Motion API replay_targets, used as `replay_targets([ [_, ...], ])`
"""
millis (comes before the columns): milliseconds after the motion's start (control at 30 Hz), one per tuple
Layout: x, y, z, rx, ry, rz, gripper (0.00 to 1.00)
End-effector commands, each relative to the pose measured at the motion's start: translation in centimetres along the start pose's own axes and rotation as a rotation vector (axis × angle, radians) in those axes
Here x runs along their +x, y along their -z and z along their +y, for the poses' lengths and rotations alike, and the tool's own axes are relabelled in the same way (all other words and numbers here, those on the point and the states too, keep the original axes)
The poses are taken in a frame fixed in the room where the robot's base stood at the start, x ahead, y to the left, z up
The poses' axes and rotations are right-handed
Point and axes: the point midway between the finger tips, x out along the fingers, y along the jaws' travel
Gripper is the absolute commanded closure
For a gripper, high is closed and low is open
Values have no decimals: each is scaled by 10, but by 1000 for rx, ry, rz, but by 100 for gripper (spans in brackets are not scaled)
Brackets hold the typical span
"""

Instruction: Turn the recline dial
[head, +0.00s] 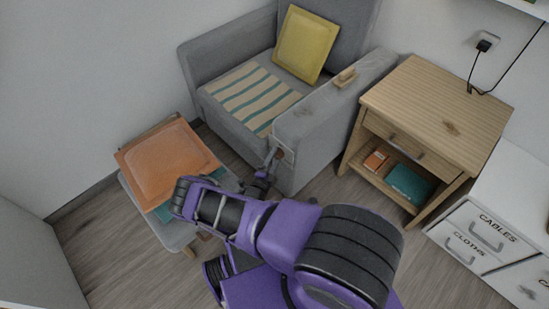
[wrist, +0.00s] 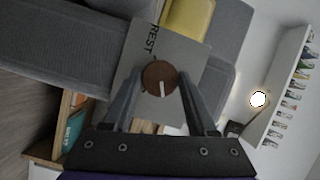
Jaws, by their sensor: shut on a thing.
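The recline dial (wrist: 158,80) is a round brown knob with a white pointer line, on a light grey plate (wrist: 132,62) lettered "REST". In the wrist view the pointer runs from the dial's middle toward the bottom of the picture. My gripper (wrist: 155,84) has one finger on each side of the dial and is shut on it. In the head view my gripper (head: 275,158) is at the front of the grey armchair's near arm, where the plate is; the dial there is mostly hidden by my gripper.
The grey armchair (head: 325,112) holds a yellow cushion (head: 305,45) and a striped cloth (head: 245,95). A wooden side table (head: 440,100) stands to its right. A footstool (head: 178,238) with an orange cushion (head: 165,160) is left of my arm. White drawers (head: 475,235) stand at right.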

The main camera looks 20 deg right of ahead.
Motion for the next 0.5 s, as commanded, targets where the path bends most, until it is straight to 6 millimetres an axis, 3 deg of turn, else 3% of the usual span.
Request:
replay_targets([
  [500,1,0,2,290,123,23,98],
])
